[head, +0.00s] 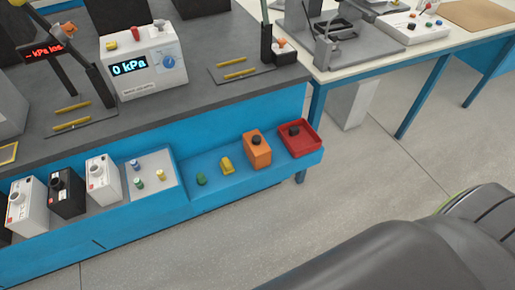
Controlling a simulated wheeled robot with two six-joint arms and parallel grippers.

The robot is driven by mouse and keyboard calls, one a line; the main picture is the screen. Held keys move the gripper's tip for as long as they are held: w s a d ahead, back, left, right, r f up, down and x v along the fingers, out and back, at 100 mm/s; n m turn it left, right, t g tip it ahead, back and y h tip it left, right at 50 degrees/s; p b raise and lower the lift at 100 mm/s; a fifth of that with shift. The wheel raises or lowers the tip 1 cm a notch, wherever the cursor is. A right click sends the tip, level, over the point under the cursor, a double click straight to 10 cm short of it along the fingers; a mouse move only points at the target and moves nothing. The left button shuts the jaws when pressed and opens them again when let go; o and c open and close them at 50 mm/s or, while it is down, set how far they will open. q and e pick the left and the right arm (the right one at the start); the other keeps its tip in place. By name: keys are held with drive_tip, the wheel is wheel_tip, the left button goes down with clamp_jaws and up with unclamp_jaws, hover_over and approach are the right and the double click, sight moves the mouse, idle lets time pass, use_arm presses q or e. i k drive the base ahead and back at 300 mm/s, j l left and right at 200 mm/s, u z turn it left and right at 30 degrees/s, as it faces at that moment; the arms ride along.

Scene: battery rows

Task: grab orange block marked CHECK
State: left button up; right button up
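An orange block (257,153) with a black knob on top stands upright on the blue lower shelf along the bench front. I cannot read any CHECK marking on it at this size. It sits between a small yellow piece (227,166) on its left and a red tray (314,143) on its right. Neither of my grippers is in view.
The red tray holds a dark round knob. A green piece (201,180), a pale tray (151,190) with small coloured pegs, and white and black boxes line the shelf leftward. A kPa meter (142,62) stands above. The floor (240,235) in front is clear.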

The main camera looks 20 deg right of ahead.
sight(259, 150)
drive_tip(key=i+l+u, duration=0.15)
drive_tip(key=l, duration=0.9)
drive_tip(key=l+u, duration=0.2)
drive_tip(key=l, duration=0.8)
